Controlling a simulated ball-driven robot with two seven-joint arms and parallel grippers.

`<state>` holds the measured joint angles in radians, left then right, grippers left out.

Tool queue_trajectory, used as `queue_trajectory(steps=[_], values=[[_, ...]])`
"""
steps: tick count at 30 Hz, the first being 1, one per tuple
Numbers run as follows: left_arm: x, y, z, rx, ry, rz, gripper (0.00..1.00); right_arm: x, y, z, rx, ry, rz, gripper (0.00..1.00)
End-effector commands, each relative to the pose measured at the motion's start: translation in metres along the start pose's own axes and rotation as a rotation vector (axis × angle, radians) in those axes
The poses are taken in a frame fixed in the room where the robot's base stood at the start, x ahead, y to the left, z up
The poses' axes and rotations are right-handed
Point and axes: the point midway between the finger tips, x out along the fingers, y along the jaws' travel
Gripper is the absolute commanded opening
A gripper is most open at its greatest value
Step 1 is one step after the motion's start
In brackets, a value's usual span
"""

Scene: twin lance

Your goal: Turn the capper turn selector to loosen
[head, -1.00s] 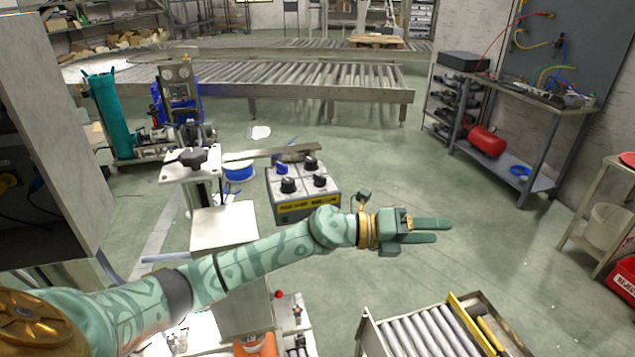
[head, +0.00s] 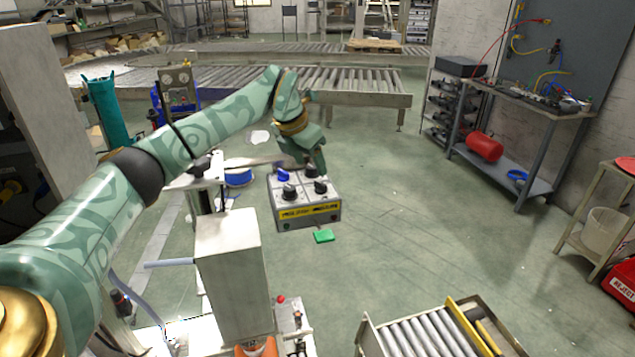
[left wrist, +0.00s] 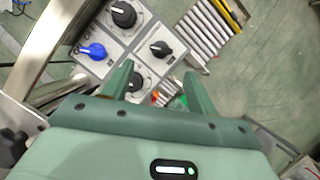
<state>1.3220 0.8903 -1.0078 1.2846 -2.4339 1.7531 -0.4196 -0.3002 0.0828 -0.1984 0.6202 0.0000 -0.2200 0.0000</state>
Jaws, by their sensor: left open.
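A grey control box (head: 305,213) with a yellow label strip carries several knobs. Its blue knob (head: 283,175) is at the back left, and black knobs sit at the front left (head: 290,190) and front right (head: 320,186). I cannot read which knob is the turn selector. My left gripper (head: 318,164) is over the back right of the box, pointing down. In the left wrist view my gripper (left wrist: 156,78) is open, and a black knob (left wrist: 135,82) shows between its fingers, nearer the left one. Contact cannot be told. My right gripper is not in view.
A grey post (head: 230,270) stands in front of the box at left. A small green piece (head: 323,236) shows just in front of the box. A roller conveyor (head: 420,335) is at the lower right. Open floor (head: 430,210) lies right of the box.

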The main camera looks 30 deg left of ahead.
Motion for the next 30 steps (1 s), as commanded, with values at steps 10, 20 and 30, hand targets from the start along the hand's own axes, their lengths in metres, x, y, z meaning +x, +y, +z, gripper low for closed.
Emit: queue_trajectory(steps=[10,20,30], values=[[0.065,-0.001,0.0,-0.001,-0.001,-0.001,0.58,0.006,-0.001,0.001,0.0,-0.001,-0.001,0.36],[0.073,0.0,0.001,0.0,-0.002,0.0,0.58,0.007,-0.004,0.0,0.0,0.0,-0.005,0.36],[0.073,0.0,0.001,0.0,-0.002,0.0,0.13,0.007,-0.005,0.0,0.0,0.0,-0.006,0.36]])
